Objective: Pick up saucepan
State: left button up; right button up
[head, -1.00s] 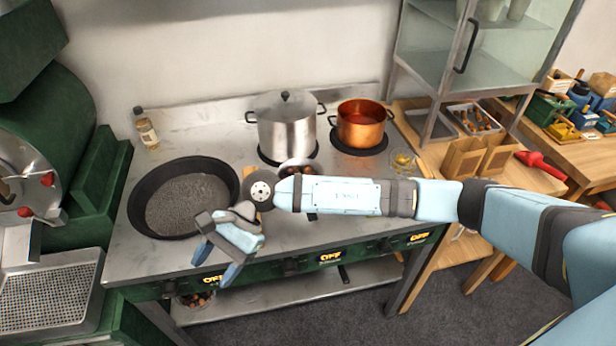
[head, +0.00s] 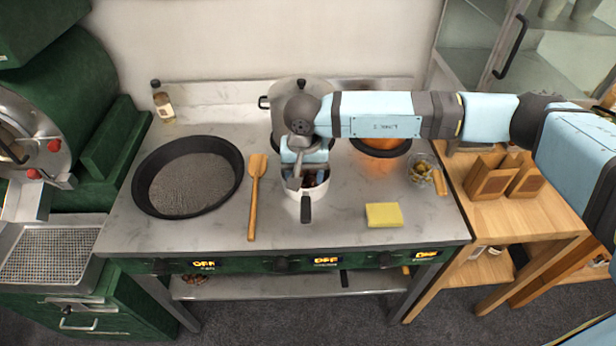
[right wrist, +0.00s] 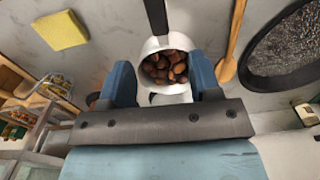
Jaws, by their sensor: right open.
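The saucepan (head: 293,188) is small and white with a black handle pointing toward the front of the stove table. In the right wrist view the saucepan (right wrist: 150,47) holds several brown chestnuts (right wrist: 165,67). My right gripper (head: 304,178) is over the back of the saucepan and hides part of it. In the right wrist view my right gripper (right wrist: 163,80) is open, with one blue finger on each side of the saucepan. I cannot tell whether the fingers touch it. My left gripper is not in view.
A wooden spatula (head: 256,195) and a wide black pan (head: 140,180) lie to the left. A yellow sponge (head: 383,214) and a small glass bowl (head: 421,170) are to the right. A steel pot (head: 276,92) stands behind my gripper. The copper pot is mostly hidden by my arm.

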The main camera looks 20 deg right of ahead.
aim_at(306, 201)
notch_tip(306, 201, down, 6)
jog(key=shift+f+p, duration=0.25)
jog(key=shift+p, duration=0.3)
notch_tip(306, 201, down, 5)
jog(key=shift+s+d+r+p, duration=0.1)
jog(key=shift+p, duration=0.85)
jog(key=shift+f, duration=0.3)
jog(key=c, duration=0.9)
grip_shut()
jog(key=shift+r, duration=0.1)
